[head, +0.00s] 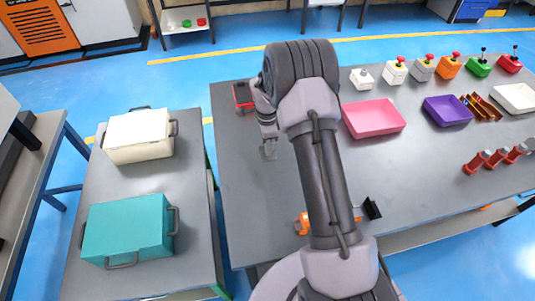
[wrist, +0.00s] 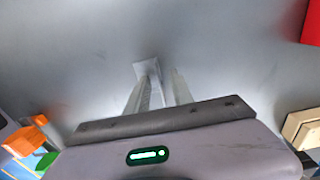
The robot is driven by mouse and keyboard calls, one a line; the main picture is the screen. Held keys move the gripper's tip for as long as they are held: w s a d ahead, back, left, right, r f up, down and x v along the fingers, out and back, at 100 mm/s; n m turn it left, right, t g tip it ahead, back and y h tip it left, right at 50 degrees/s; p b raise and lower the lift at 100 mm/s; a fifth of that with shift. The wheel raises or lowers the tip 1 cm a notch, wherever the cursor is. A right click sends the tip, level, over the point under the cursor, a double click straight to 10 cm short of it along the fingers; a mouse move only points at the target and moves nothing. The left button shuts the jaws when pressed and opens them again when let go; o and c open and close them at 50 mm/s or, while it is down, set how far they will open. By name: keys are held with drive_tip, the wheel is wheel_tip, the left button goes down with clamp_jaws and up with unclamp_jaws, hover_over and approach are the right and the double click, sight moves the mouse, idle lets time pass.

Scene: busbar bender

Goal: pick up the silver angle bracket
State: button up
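The silver angle bracket (wrist: 146,69) shows in the wrist view as a small pale grey piece at the fingertips, mostly by the left finger. My gripper (wrist: 163,82) has its two fingers apart, with a narrow gap between them. The bracket's lower part is hidden by the fingers, and I cannot tell whether either finger touches it. In the head view my gripper (head: 269,151) points down over the left part of the grey table. There the bracket cannot be told apart from the fingers.
The grey table (head: 245,190) is clear around my gripper. A red item (head: 243,97) lies behind it. A pink tray (head: 374,118) and a purple tray (head: 447,110) stand to the right. Cream (head: 138,137) and teal (head: 127,228) boxes stand on the left table.

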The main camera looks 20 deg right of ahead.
clamp_jaws()
idle(1.4)
